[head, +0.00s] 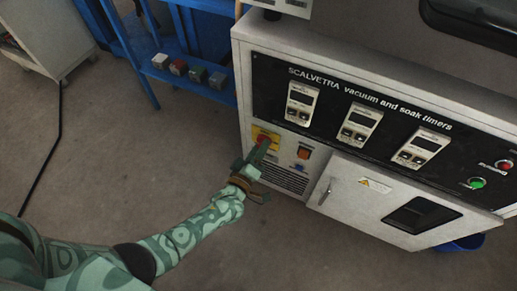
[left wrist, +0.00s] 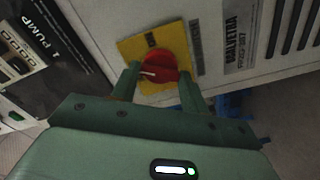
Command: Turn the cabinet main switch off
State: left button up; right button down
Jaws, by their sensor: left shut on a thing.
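The cabinet (head: 262,90) stands at the right in the head view, with a dark timer panel on its front. The main switch is a red rotary knob (left wrist: 158,68) on a yellow plate (left wrist: 137,50), low on the cabinet's left side of the front. In the head view the plate (head: 274,136) shows behind my left gripper (head: 258,155). In the left wrist view, my left gripper's two fingers (left wrist: 160,84) are on either side of the red knob, shut on it. A white pointer mark shows on the knob. My right gripper is in neither view.
A cabinet door (head: 340,205) with a handle is right of the switch. An orange rocker (head: 304,153) and a vent grille (head: 284,178) are close by. A blue rack (head: 214,90) holding small blocks stands behind left.

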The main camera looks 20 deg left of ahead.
pick_arm(q)
jog(key=n, duration=0.6)
jog(key=shift+s+f, duration=0.1)
jog(key=shift+f, duration=0.05)
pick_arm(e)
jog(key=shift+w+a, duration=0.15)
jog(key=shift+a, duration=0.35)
pick_arm(q)
jog(key=shift+n, duration=0.3)
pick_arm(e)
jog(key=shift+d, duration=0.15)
pick_arm(q)
jog(key=o, duration=1)
